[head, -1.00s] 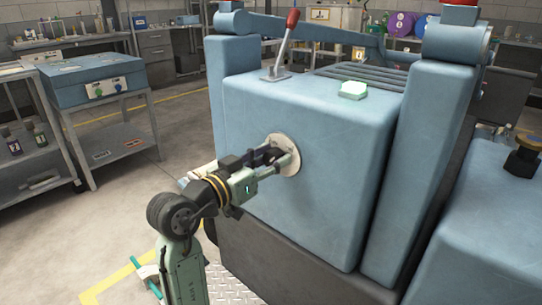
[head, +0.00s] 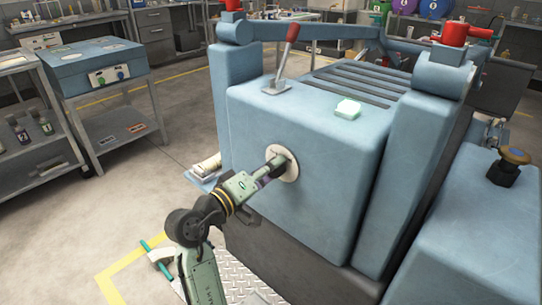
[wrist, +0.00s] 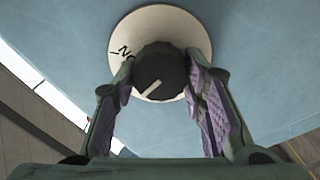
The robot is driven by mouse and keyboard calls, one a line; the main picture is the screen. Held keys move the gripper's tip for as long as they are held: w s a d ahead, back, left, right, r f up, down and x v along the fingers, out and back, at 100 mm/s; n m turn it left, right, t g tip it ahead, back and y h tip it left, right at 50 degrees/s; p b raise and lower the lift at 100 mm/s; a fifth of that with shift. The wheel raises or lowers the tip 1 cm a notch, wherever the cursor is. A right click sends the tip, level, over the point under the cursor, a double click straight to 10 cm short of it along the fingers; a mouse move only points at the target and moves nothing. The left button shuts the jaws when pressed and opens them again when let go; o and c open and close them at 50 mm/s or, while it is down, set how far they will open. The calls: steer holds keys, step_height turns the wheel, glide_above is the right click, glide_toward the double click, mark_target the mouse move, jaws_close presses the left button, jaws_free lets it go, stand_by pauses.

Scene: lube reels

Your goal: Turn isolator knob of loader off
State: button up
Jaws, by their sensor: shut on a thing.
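The isolator knob (wrist: 160,68) is dark and round with a pale pointer line slanting toward the lower left in the wrist view. It sits on a white round plate (wrist: 197,32) with a dark mark at its left, partly hidden. In the head view the plate (head: 291,168) is on the front of the blue loader (head: 330,185), and the knob is mostly hidden by my gripper. My gripper (head: 277,166) is at the plate; in the wrist view its purple-padded fingers (wrist: 162,82) are closed on the knob from both sides.
A black and orange knob (head: 509,166) stands on the blue body at right. A blue box (head: 92,68) sits on a stand at left, with open floor between.

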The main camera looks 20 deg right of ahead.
steer(key=n+p, duration=0.4)
steer(key=p, duration=0.1)
steer(key=shift+r, duration=0.15)
steer(key=shift+f+n+p, duration=0.25)
steer(key=shift+n+p, duration=0.9)
steer(key=shift+n, duration=0.05)
steer(key=o, duration=1.2)
steer(key=shift+c, duration=0.2)
steer(key=v, duration=1.2)
steer(key=shift+w, duration=0.1)
